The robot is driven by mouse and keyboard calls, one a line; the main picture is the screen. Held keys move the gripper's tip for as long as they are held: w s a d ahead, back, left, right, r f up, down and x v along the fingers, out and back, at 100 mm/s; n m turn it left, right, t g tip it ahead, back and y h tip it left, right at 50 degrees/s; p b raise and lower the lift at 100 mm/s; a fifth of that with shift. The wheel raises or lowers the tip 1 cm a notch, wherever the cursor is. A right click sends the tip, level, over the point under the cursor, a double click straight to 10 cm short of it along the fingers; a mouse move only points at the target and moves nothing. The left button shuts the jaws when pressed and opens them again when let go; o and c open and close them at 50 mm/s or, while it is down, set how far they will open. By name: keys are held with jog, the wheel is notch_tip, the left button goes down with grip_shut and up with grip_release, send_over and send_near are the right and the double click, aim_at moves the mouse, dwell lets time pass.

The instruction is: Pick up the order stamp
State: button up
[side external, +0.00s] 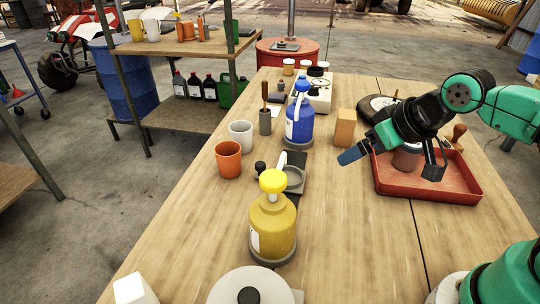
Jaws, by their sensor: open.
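A brown wooden knob-like handle (458,134) shows at the back right of the red tray (467,190). It may be the order stamp, but its lower part is hard to make out behind my arm. My gripper (393,162) is open, with its fingers spread wide above the tray's left part. One finger reaches left past the tray edge and the other hangs over the tray. A grey round jar (407,157) shows between the fingers in this view. I cannot tell how far it is from them. The gripper appears empty.
A wooden block (345,128) stands left of the tray. A blue pump bottle (300,122), a yellow one (272,225), an orange cup (228,160) and a white cup (241,135) stand along the table's left side. The table's middle front is clear.

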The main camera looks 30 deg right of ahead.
jog(key=shift+c, duration=1.1)
